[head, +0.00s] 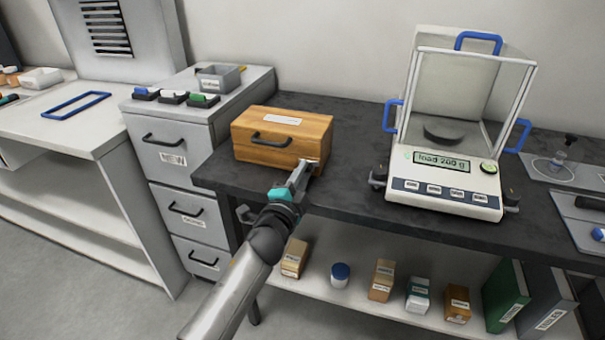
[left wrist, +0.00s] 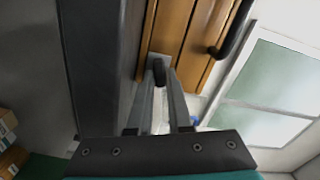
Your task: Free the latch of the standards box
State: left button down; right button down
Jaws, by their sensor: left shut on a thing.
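The standards box (head: 283,135) is a wooden case with a black handle and a white label on its lid. It stands shut at the left end of the dark table. My left gripper (head: 305,173) is at the lower right corner of the box's front. In the left wrist view my left gripper (left wrist: 160,85) has its fingertips around a small dark latch (left wrist: 158,70) on a metal plate on the wooden box (left wrist: 188,38). The fingers hide part of the latch. My right gripper is not in view.
A balance (head: 445,180) with a glass draft shield stands on the dark table (head: 350,150) right of the box. A grey drawer cabinet (head: 165,150) is close on the left. Small boxes and binders (head: 505,295) fill the shelf below. The tabletop between box and balance is clear.

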pick_arm(q)
jog(key=c, duration=0.8)
grip_release()
jog(key=shift+c, duration=0.2)
jog(key=shift+f, duration=0.1)
